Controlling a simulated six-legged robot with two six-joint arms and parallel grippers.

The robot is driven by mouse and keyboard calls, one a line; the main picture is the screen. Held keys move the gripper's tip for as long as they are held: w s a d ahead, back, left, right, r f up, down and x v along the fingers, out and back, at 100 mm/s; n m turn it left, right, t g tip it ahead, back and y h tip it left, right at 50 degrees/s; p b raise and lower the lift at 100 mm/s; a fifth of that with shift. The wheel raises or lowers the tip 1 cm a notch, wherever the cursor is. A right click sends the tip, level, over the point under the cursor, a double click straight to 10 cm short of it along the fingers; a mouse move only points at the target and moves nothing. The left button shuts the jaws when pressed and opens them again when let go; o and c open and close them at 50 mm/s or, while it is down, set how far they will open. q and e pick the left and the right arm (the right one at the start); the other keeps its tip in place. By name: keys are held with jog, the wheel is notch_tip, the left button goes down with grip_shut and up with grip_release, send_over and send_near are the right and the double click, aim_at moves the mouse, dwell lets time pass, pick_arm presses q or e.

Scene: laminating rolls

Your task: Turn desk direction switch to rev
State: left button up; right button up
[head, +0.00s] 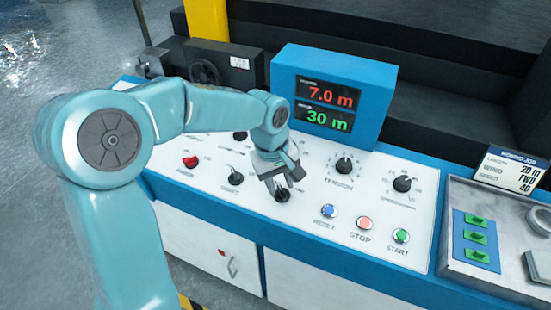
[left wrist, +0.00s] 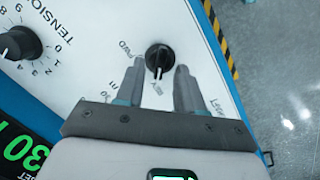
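The direction switch is a black knob with a white pointer mark, on the white desk panel (head: 215,205). In the left wrist view the knob (left wrist: 159,56) sits near the fingertips, between their lines. Its white mark points down in that view, toward a small label partly seen between the fingers that looks like REV. A label like FWD lies to its upper left. My left gripper (left wrist: 158,78) is open, with one finger on each side; contact is not clear. In the head view my left gripper (head: 281,183) is over the knob (head: 283,196). My right gripper is not in view.
Blue, red and green buttons (head: 364,223) line the front. A red-capped switch (head: 190,162) is left. A blue display box (head: 330,90) reads 7.0 m and 30 m. A tray (head: 450,240) is at right.

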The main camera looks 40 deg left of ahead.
pick_arm(q)
notch_tip(320, 180, up, 15)
jog(key=s+a, duration=0.1)
jog(key=shift+a+f+p, duration=0.15)
jog(key=shift+a+p, duration=0.2)
jog(key=shift+s, duration=0.1)
